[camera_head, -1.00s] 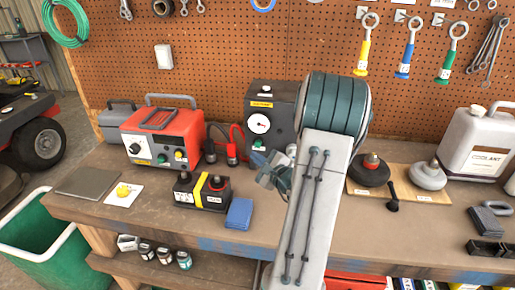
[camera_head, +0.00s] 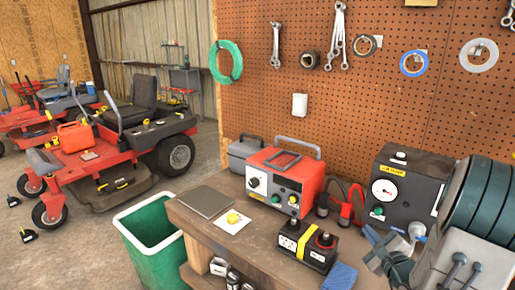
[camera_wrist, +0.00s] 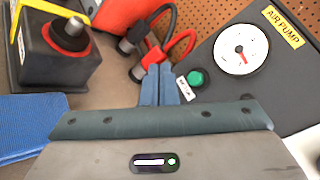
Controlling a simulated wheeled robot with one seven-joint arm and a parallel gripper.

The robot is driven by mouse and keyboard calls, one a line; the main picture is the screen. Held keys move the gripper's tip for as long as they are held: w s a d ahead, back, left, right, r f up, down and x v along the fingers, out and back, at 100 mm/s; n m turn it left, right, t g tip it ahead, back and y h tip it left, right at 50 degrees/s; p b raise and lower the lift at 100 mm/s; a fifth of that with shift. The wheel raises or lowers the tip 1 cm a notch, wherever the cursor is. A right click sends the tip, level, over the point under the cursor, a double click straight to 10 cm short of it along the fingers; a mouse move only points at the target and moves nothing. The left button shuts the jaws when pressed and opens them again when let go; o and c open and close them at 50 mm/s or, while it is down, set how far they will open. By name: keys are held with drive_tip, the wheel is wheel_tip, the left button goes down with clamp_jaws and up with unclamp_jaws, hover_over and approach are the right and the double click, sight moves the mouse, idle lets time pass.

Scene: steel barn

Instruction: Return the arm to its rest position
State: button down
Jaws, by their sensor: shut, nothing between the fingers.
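My gripper (camera_wrist: 160,85) shows in the wrist view with its two blue-grey fingers pressed together and nothing between them. It points over the bench toward red and black cable clamps (camera_wrist: 150,58). In the head view my gripper (camera_head: 376,258) is at the lower right, in front of the dark air pump (camera_head: 390,170) and right of the black battery (camera_head: 307,246). My arm fills the lower right corner of the head view. The battery also shows at the left of the wrist view (camera_wrist: 55,65), and the air pump at its right (camera_wrist: 225,80).
The workbench (camera_head: 190,215) carries a red charger (camera_head: 285,180), a grey plate (camera_head: 206,201), a yellow item on a white card (camera_head: 233,219) and a blue cloth (camera_head: 340,276). A green bin (camera_head: 150,245) stands left of it. A red mower (camera_head: 110,150) stands on open floor beyond.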

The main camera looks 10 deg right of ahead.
drive_tip(key=s+a+r+n+g+y, duration=0.2)
drive_tip(key=a+n+g+y, duration=0.4)
drive_tip(key=a, duration=0.8)
drive_tip(key=s+a+r+n+g+y, duration=0.15)
drive_tip(key=a+n+g+y, duration=0.3)
drive_tip(key=a+n, duration=0.6)
drive_tip(key=s+a+f+n+g+h, duration=0.1)
drive_tip(key=s+a+n+g+h, duration=0.2)
drive_tip(key=s+a, duration=0.45)
drive_tip(key=s+d+r+n+h, duration=0.2)
drive_tip(key=s+d+n+h, duration=0.1)
drive_tip(key=s+n+h, duration=0.2)
drive_tip(key=shift+s+d+n+g+h, duration=0.3)
drive_tip(key=shift+n+g+h, duration=0.2)
drive_tip(key=shift+n, duration=0.45)
